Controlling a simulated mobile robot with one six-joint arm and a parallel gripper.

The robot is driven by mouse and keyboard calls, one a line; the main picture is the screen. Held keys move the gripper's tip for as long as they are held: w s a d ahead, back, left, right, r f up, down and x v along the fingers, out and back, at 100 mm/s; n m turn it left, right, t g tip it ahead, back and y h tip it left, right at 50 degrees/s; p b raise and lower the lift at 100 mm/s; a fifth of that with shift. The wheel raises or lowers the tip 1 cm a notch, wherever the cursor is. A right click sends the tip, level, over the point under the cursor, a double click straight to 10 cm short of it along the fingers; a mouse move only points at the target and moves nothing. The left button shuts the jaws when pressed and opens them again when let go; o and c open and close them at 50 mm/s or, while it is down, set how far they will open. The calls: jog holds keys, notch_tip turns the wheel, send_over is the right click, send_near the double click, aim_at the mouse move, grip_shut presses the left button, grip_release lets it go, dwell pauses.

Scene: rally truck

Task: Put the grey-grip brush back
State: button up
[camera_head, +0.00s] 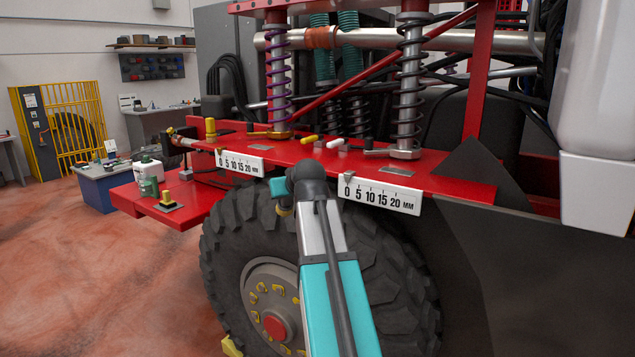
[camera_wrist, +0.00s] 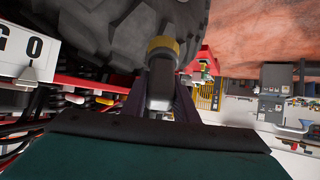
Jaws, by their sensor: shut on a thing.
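My gripper (camera_wrist: 160,108) is shut on a brush with a grey grip (camera_wrist: 160,85) and a yellow band (camera_wrist: 163,44). In the wrist view the brush points away from the palm, between the two dark fingers, towards the tyre. In the head view the dark wrist of my arm hides most of the gripper; a small yellow part (camera_head: 283,211) shows just below it, in front of the tyre. The brush's far end is hard to make out. The red truck ledge (camera_head: 455,184) lies above and behind the gripper.
The large tyre (camera_head: 225,240) is close behind my arm. On the ledge lie a yellow-ended piece (camera_head: 309,139) and a white one (camera_head: 335,143), near coil springs. Two ruler plates (camera_head: 240,162) hang on its front edge. A bottle (camera_head: 148,170) stands on the lower red step. Open floor lies left.

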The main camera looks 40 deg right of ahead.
jog(key=w+a+f+n+y, duration=0.1)
jog(key=a+f, duration=0.3)
jog(key=a, duration=0.7)
jog(key=w+a+f+n+y+b, duration=0.1)
jog(key=w+a+f, duration=0.2)
jog(key=a, duration=0.9)
jog(key=w+a+f+n+y+b, duration=0.1)
jog(key=w+a+f+n+y, duration=0.1)
jog(key=a+f, duration=0.4)
jog(key=w+a, duration=0.1)
jog(key=a, duration=0.4)
jog(key=shift+a+f+t, duration=0.25)
jog(key=shift+f+t, duration=0.05)
jog(key=shift+f, duration=0.05)
